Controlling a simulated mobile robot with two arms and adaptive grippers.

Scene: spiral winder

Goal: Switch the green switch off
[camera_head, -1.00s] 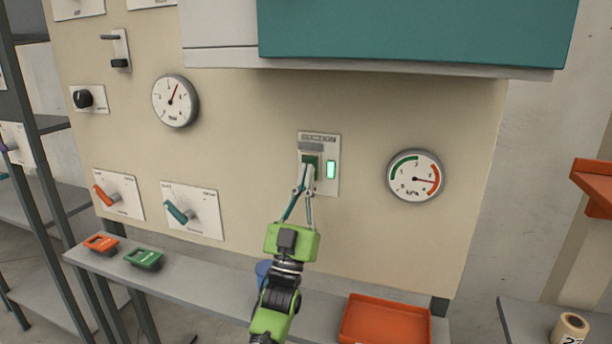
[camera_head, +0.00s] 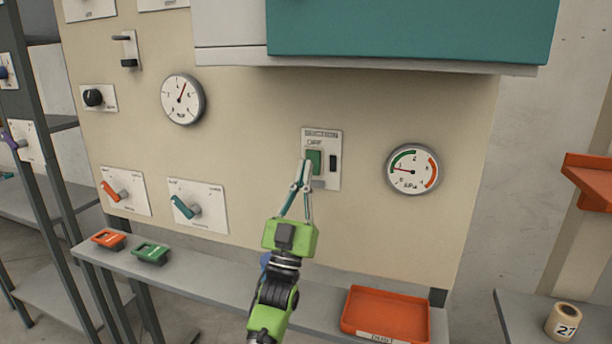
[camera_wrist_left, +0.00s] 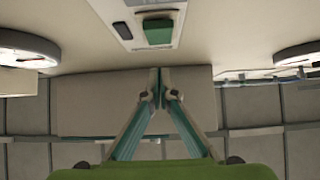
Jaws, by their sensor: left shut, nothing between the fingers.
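The green switch (camera_head: 314,161) sits on a white plate labelled "SUCTION" (camera_head: 322,133) on the beige panel. It also shows at the top of the left wrist view (camera_wrist_left: 158,31). The indicator beside it (camera_head: 333,163) is dark, and it looks dark in the wrist view too (camera_wrist_left: 123,30). My left gripper (camera_head: 304,164) is shut and empty, with its tips in front of the switch's left edge in the head view. In the wrist view the closed fingertips (camera_wrist_left: 160,75) appear apart from the switch. My right gripper is not in view.
A kPa gauge (camera_head: 413,169) is right of the switch, its needle pointing left. A teal rotary handle (camera_head: 184,207) and an orange one (camera_head: 118,192) are lower left. A teal cabinet (camera_head: 415,30) overhangs above. A shelf holds an orange tray (camera_head: 386,312).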

